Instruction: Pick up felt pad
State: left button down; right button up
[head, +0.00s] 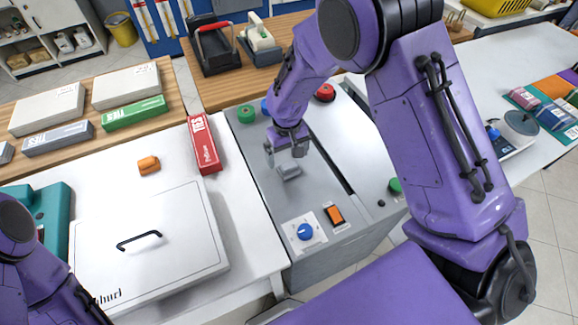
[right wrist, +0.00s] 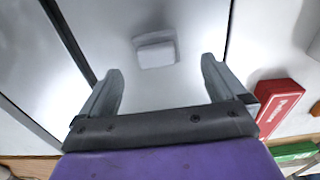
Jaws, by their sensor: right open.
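A small light-grey block, which looks like the felt pad (head: 289,171), lies on the metal top of the grey machine. In the right wrist view the pad (right wrist: 155,50) shows ahead of the fingertips, roughly between their lines and apart from both. My right gripper (head: 285,155) is open and empty, just above and behind the pad; its two spread fingers also show in the right wrist view (right wrist: 161,70). My left arm shows at the lower left edge of the head view, but its gripper is out of the picture.
The machine top (head: 262,187) carries a blue knob (head: 305,231), an orange switch (head: 335,215), green and red buttons and a dark slot. A white lidded case (head: 150,245) and an orange item (head: 148,165) are farther left.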

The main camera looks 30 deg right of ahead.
aim_at(288, 162)
jog(key=f, duration=0.2)
jog(key=f+p, duration=0.1)
jog(key=w+f, duration=0.1)
jog(key=f, duration=0.1)
jog(key=shift+d+f, duration=0.25)
jog(key=shift+f, duration=0.1)
jog(key=shift+s+r, duration=0.1)
jog(key=shift+s, duration=0.1)
jog(key=c, duration=1.1)
jog(key=shift+w+r, duration=0.1)
jog(key=shift+r, duration=0.4)
jog(key=shift+c, duration=0.2)
jog(key=s+a+r+b, duration=0.2)
jog(key=s+a+r, duration=0.5)
jog(key=a+r, duration=0.5)
jog(key=shift+a, duration=0.15)
